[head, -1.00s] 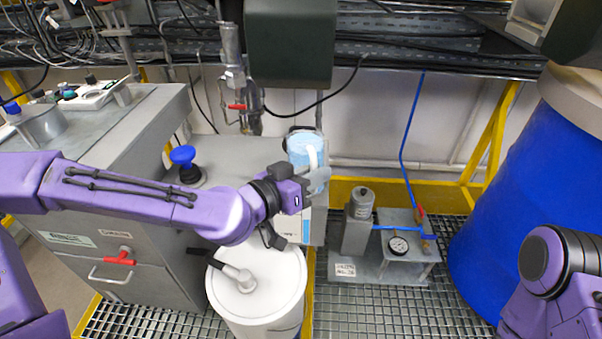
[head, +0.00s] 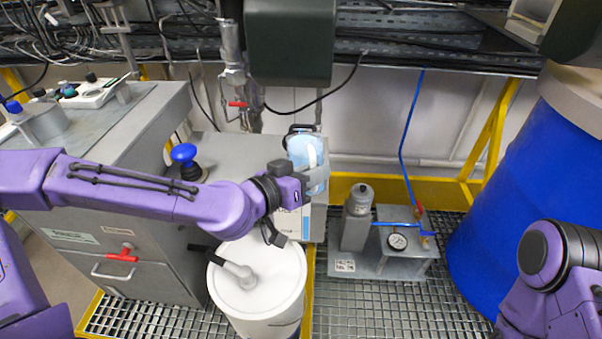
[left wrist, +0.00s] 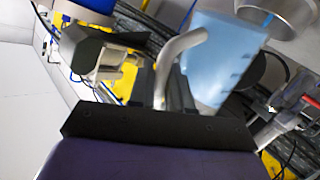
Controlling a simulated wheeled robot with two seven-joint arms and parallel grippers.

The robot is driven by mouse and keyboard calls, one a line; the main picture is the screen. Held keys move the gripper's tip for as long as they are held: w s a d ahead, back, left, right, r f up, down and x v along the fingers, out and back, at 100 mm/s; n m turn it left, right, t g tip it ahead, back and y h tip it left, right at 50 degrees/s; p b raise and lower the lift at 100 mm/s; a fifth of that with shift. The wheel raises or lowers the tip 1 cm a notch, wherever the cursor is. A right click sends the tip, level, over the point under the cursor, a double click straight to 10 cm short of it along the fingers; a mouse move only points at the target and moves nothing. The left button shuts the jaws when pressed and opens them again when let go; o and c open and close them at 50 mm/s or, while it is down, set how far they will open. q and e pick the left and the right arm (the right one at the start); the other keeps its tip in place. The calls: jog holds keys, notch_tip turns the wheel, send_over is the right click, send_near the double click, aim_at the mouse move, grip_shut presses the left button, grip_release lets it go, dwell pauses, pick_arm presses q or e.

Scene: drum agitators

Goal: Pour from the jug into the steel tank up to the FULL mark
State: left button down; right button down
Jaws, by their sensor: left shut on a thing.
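No FULL mark is readable. My right gripper is out of view; only part of that arm shows at lower right.
A white-lidded drum (head: 257,280) stands below my left arm. A gauge and pump plate (head: 378,262) sits on the grating to the right. A big blue drum (head: 500,210) stands at far right. A dark green box (head: 290,42) hangs above the jug.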

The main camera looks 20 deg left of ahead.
pick_arm(q)
jog(key=shift+w+a+f+n+g+p, duration=0.1)
jog(key=shift+w+f+n+g+p, duration=0.1)
jog(key=shift+f+n+g+p, duration=0.35)
jog(key=shift+w+a+f+n+g+p, duration=0.15)
jog(key=shift+n+g+p, duration=0.2)
jog(key=shift+p, duration=0.35)
dwell(3.3)
jog(key=shift+w+r+n+g+p, duration=0.25)
jog(key=shift+n+g+p, duration=0.2)
jog(key=shift+p, duration=0.9)
dwell(2.1)
